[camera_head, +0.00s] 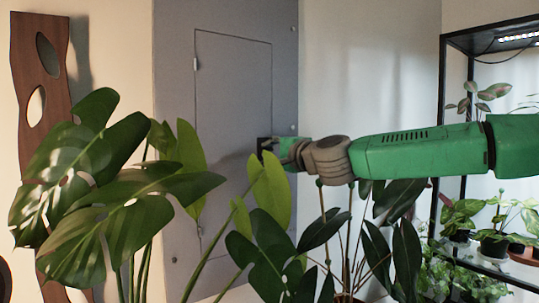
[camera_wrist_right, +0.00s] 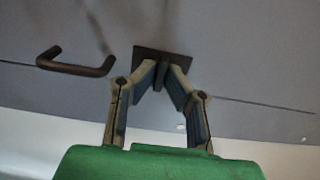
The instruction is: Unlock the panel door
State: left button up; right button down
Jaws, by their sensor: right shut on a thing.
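The grey panel door (camera_head: 233,100) is set in a grey wall panel, its thin outline unbroken where it shows; it looks shut. My right gripper (camera_head: 277,147) is at the door's right edge, its arm reaching in from the right. In the right wrist view the fingers of my right gripper (camera_wrist_right: 161,76) close on a small dark lock knob (camera_wrist_right: 160,72) that stands out from a dark square plate (camera_wrist_right: 148,53). A dark bar handle (camera_wrist_right: 75,64) sits to the left of the plate, apart from the fingers. My left gripper is in neither view.
A large-leaved plant (camera_head: 85,190) stands in front of the panel's lower left. Another leafy plant (camera_head: 270,245) rises below my right forearm, close to it. A black shelf rack (camera_head: 443,130) with potted plants stands at the right. A wooden board (camera_head: 38,110) hangs at the left.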

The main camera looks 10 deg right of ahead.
jog(key=shift+a+f, duration=0.15)
jog(key=shift+f, duration=0.35)
jog(key=c, duration=1.7)
grip_release()
jog(key=shift+w+r, duration=0.1)
jog(key=shift+r, duration=0.05)
jog(key=shift+r, duration=0.15)
jog(key=v, duration=1.2)
